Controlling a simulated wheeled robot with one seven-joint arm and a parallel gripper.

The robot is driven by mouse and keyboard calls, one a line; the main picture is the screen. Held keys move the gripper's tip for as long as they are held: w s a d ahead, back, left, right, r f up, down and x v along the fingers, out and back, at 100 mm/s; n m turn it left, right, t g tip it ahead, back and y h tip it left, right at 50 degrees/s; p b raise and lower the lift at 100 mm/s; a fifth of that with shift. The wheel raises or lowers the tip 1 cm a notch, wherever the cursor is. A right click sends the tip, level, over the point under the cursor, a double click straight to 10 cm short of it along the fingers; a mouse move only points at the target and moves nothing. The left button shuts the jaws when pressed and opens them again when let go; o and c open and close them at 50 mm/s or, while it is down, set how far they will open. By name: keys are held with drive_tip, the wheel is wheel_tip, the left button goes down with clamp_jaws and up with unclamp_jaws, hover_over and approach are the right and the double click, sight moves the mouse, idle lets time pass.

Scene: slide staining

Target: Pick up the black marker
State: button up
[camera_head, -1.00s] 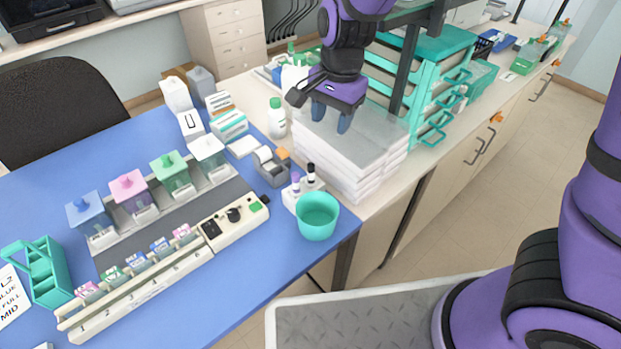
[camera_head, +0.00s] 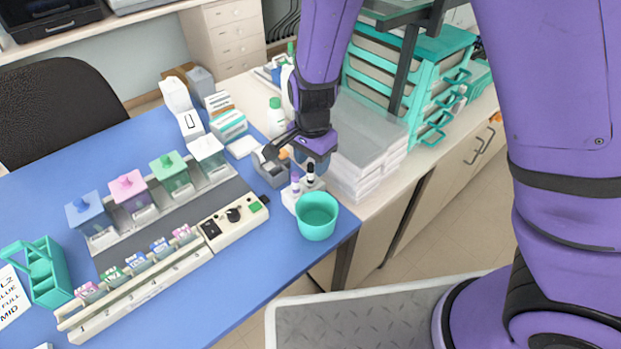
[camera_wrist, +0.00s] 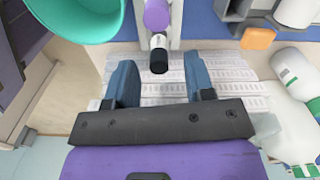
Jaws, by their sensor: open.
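The black marker (camera_head: 310,174) stands upright in a small white holder (camera_head: 290,202) near the right corner of the blue table. A purple-capped marker (camera_head: 295,184) stands beside it. My gripper (camera_head: 312,165) is just above and behind the holder in the head view. In the wrist view my gripper (camera_wrist: 160,85) is open and empty, its two blue fingers apart. The black cap (camera_wrist: 159,60) lies just beyond the fingertips, roughly centred between them, and the purple cap (camera_wrist: 157,15) is farther out. The fingertips are partly hidden in the head view.
A teal cup (camera_head: 317,216) stands close in front of the holder. A grey tape dispenser (camera_head: 268,168) is to its left and a white bottle (camera_head: 276,118) behind.

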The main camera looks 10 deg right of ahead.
sight(310, 181)
drive_tip(key=f, duration=0.4)
drive_tip(key=shift+s+a+f, duration=0.15)
drive_tip(key=shift+a, duration=0.05)
clamp_jaws()
